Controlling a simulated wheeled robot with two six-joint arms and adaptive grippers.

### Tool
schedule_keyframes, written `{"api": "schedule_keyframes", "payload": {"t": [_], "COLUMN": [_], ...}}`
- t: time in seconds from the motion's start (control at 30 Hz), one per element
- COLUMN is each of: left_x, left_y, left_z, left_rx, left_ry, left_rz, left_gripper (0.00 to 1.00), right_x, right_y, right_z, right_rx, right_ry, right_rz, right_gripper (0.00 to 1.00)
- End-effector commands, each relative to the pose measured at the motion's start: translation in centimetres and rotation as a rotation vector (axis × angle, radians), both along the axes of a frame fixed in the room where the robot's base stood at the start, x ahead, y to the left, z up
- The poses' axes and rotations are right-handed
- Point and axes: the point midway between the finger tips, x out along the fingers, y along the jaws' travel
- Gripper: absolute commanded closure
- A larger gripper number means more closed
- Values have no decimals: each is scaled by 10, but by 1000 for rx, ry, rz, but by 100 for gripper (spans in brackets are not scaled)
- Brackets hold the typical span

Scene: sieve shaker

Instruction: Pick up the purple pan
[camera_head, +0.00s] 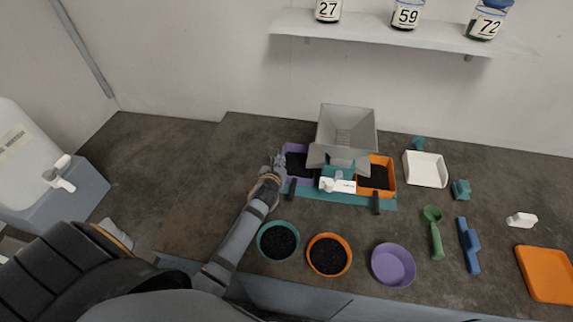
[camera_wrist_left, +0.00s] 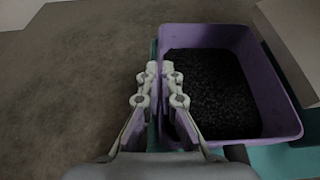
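The purple pan (camera_head: 301,168) is a rectangular tray with black granules in it, on the left of the teal shaker base (camera_head: 335,197). In the left wrist view, the purple pan (camera_wrist_left: 285,100) fills the right half. My left gripper (camera_head: 279,164) is at the pan's left wall. In the left wrist view, its fingers (camera_wrist_left: 160,70) are close together on that wall, one outside and one inside. The fingers hide part of the wall. The pan sits level beside the grey hopper (camera_head: 347,130). My right gripper is not in view.
An orange pan (camera_head: 376,177) with granules is right of the hopper. Green (camera_head: 278,241), orange (camera_head: 329,256) and purple (camera_head: 393,265) bowls stand in front. A white tray (camera_head: 425,169) and a green scoop (camera_head: 433,232) lie to the right. The counter left of the pan is clear.

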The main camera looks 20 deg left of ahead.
Motion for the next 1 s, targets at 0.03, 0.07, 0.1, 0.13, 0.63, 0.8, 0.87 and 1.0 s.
{"api": "schedule_keyframes", "payload": {"t": [0.03, 0.07, 0.1, 0.13, 0.63, 0.8, 0.87, 1.0], "left_x": [1, 1, 1, 0, -25, -33, -35, -40], "left_y": [0, 0, 0, 1, 99, 128, 137, 155], "left_z": [5, 8, 13, 16, 12, 12, 12, 13], "left_rx": [-1, -2, -1, 1, 9, 8, 8, 6], "left_ry": [-5, -6, -4, -5, -1, 1, 0, 1], "left_rz": [0, 0, 0, -1, -3, -2, -3, -1], "left_gripper": [100, 100, 100, 100, 100, 100, 100, 100], "right_x": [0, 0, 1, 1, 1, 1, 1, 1], "right_y": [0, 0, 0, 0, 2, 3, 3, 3], "right_z": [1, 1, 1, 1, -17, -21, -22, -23], "right_rx": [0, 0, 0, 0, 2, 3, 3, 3], "right_ry": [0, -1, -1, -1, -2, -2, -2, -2], "right_rz": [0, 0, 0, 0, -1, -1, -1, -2], "right_gripper": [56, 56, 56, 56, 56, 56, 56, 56]}}
